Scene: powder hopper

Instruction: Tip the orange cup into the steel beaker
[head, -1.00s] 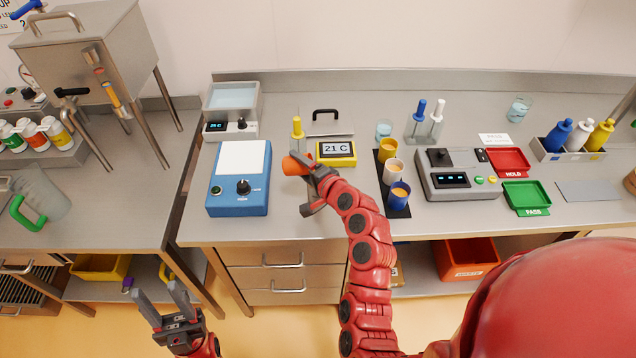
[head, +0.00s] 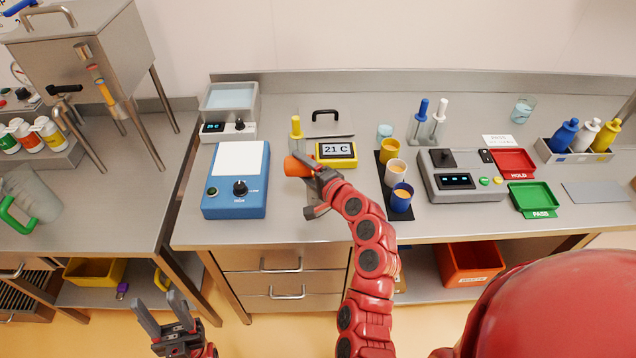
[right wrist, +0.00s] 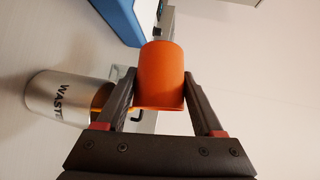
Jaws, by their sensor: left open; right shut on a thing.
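The orange cup (head: 298,166) is held by my right gripper (head: 313,171) above the front of the middle bench. The cup looks tipped over in the head view, but I cannot make out its opening or contents. In the right wrist view the orange cup (right wrist: 162,75) sits between the two fingers, which touch its sides. A steel beaker (right wrist: 55,98) with lettering starting "WAST" stands left of the cup there, apart from it. I cannot make out this beaker in the head view. My left gripper (head: 158,312) is open and empty, low in front of the benches.
A blue device (head: 233,205) stands left of the cup. A yellow 21 C display (head: 336,150) is close behind it. Yellow, white and blue cups stand on a black mat (head: 383,178) to the right. A grey device (head: 463,190) lies further right.

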